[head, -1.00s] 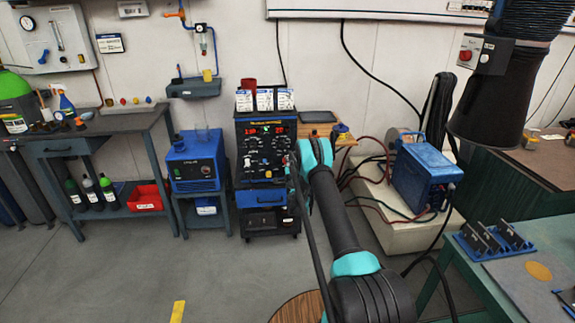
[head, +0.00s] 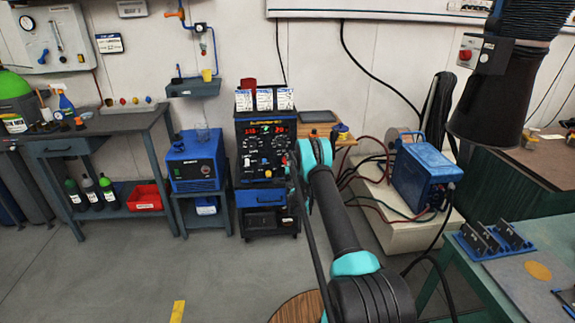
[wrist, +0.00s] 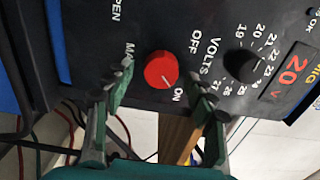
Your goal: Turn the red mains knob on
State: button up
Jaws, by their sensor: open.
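The red mains knob (wrist: 161,70) is on the dark front panel of the welding machine (wrist: 80,30), in the middle of the wrist view. Its short white mark points down and to the right, toward the printed word ON. The word OFF is printed up and to the right of the knob. My gripper (wrist: 160,78) is open, with one green-padded finger on each side of the knob. I cannot tell whether either finger touches it. In the head view, my arm reaches the right side of the machine (head: 263,195) and partly covers it there.
A black volts knob (wrist: 241,64) and a red display reading 20 (wrist: 291,69) are to the right on the panel. A wooden shelf with a tablet (head: 318,116) adjoins the machine. A blue unit (head: 195,160) stands left of it. Cables and a blue power source (head: 425,178) are on the right.

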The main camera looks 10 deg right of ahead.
jog(key=s, duration=0.7)
jog(key=shift+s, duration=0.25)
jog(key=s+a+r+n+g+y, duration=0.1)
jog(key=s+a+r+n+y, duration=0.2)
jog(key=r, duration=0.4)
jog(key=s+a+r+n+g+y, duration=0.1)
jog(key=s+a+r+n, duration=0.1)
jog(key=s+r+n, duration=0.4)
jog(key=s+a+r+n+g+y, duration=0.1)
jog(key=s+a+r+y, duration=0.1)
jog(key=r, duration=0.6)
jog(key=s+d+r+n+g+h, duration=0.2)
jog(key=s+n+g, duration=0.4)
jog(key=s, duration=2)
jog(key=s+d+f+g+h, duration=0.1)
jog(key=s+d+f, duration=0.1)
jog(key=s, duration=0.6)
jog(key=s+d+f+n+g+h, duration=0.1)
jog(key=s+d+f+g, duration=0.1)
jog(key=s, duration=0.6)
jog(key=s+d+f+n+g+h, duration=0.1)
jog(key=s+d+f+h, duration=0.1)
jog(key=s, duration=0.7)
jog(key=d+f, duration=0.1)
jog(key=d, duration=0.1)
jog(key=shift+d+g, duration=0.3)
jog(key=shift+g, duration=0.1)
jog(key=shift+w, duration=0.1)
